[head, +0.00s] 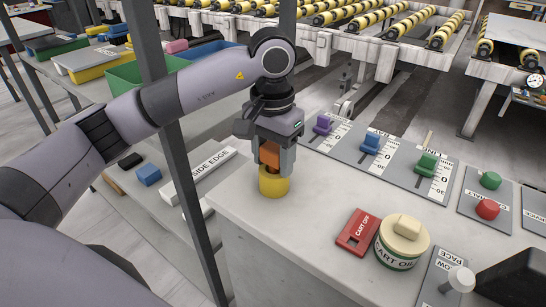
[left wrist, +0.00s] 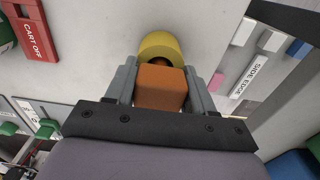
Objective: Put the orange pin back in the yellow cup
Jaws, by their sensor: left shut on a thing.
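The orange pin (head: 269,154) has a block-shaped head and is held between the fingers of my left gripper (head: 273,160). The yellow cup (head: 274,184) stands on the pale stone slab, directly below the pin in the head view. In the left wrist view the orange pin (left wrist: 161,88) sits between both fingers of the left gripper (left wrist: 162,88), and the yellow cup (left wrist: 160,46) lies just beyond it. A darker stem shows between the pin's head and the cup's opening. I cannot tell how deep the stem reaches. My right gripper is not in view.
A dark upright post (head: 170,120) stands left of the slab. The slab's front middle is clear.

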